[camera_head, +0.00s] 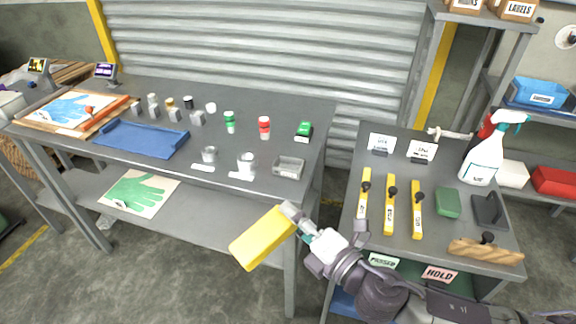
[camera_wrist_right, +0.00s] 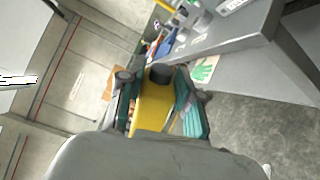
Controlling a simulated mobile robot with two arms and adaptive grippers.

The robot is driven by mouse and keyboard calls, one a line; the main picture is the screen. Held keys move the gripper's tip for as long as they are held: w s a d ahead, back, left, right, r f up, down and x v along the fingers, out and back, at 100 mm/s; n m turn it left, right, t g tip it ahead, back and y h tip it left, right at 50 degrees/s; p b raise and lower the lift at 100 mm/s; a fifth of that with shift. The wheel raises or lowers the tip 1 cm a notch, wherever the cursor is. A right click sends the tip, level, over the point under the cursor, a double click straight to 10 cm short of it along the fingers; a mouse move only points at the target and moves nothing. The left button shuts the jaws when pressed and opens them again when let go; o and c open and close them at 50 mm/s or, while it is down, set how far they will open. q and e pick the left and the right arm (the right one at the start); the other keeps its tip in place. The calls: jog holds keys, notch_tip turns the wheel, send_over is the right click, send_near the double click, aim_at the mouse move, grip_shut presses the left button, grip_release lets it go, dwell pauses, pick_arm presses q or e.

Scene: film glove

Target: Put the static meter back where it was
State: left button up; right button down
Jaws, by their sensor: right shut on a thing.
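My right gripper (camera_head: 297,220) is shut on a yellow, box-shaped thing (camera_head: 262,238), held tilted in the air in front of the long table. No label on it can be read, so I cannot tell for sure that it is the static meter. In the right wrist view the yellow thing (camera_wrist_right: 152,108) sits between the teal-sided fingers (camera_wrist_right: 160,100), with a dark round part at its far end. Two small devices with lit screens stand at the long table's far left, one nearer the edge (camera_head: 39,66) and one behind (camera_head: 105,71). My left gripper is not in view.
The long grey table (camera_head: 270,100) bears a blue tray (camera_head: 140,138), small jars and a grey dish (camera_head: 289,167).

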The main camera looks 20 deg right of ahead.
jog(key=w+d+r+n+g+y+p, duration=0.1)
jog(key=w+d+r+n+y+p, duration=0.3)
jog(key=w+d+r+n, duration=1.25)
jog(key=w+a+f+h+p, duration=0.1)
jog(key=w+a+f+p, duration=0.1)
jog(key=w+a+f, duration=0.4)
jog(key=a+f, duration=0.3)
jog(key=shift+w+a+f+n, duration=0.2)
jog(key=shift+w+a+n, duration=0.1)
jog(key=shift+w+n, duration=0.05)
